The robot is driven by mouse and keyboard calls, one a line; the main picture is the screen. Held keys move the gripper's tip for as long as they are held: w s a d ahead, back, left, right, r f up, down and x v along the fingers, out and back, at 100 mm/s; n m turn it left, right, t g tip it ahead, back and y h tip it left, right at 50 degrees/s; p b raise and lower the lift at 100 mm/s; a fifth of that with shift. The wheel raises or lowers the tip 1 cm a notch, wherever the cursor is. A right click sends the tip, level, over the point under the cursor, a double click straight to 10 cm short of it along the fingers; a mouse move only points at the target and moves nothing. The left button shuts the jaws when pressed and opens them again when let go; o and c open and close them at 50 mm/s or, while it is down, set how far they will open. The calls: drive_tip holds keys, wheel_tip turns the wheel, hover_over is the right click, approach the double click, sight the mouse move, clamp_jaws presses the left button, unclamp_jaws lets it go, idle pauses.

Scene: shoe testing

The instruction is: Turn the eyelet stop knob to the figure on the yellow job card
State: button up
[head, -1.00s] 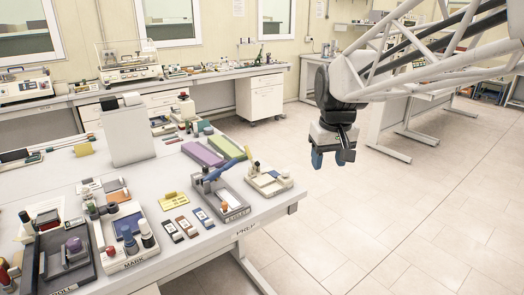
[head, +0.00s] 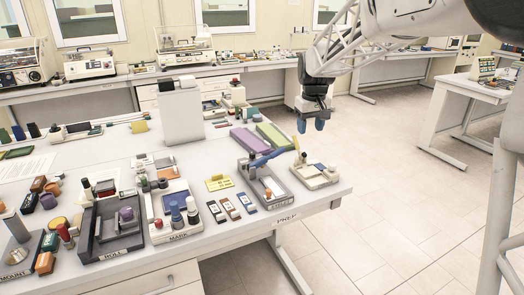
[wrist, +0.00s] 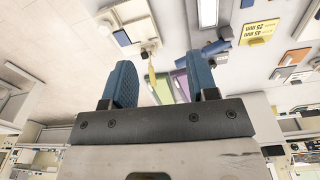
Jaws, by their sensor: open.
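The eyelet station is a grey tray (head: 283,199) with a blue lever (head: 268,159), near the right end of the bench. I cannot make out its stop knob or setting. The yellow job card (head: 219,183) lies left of it. The card also shows upside down in the wrist view (wrist: 259,31), with small lines that look like 45 mm and 25 mm; I cannot tell what each refers to. My gripper (head: 311,125) is open and empty, in the air above and beyond the station. In the wrist view its blue fingers (wrist: 164,68) stand apart.
A cream tray with a dark-topped post (head: 320,167) stands right of the eyelet station. Purple (head: 248,140) and green (head: 273,135) slabs lie behind. Several small labelled blocks (head: 231,208) and the MARK tray (head: 177,236) are to the left. Open floor lies right of the bench.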

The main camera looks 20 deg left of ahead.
drive_tip(key=w+a+f+n, duration=0.1)
drive_tip(key=w+a+f, duration=0.2)
drive_tip(key=a, duration=0.3)
drive_tip(key=w+a+f+n, duration=0.1)
drive_tip(key=w+a+f, duration=0.25)
drive_tip(key=a, duration=0.35)
drive_tip(key=n, duration=0.1)
hover_over(253, 153)
drive_tip(key=shift+g, duration=0.4)
wheel_tip(253, 153, down, 5)
drive_tip(key=shift+s+a+f, duration=0.1)
drive_tip(key=shift+f, duration=0.1)
drive_tip(key=shift+f, duration=3.8)
drive_tip(key=c, duration=0.9)
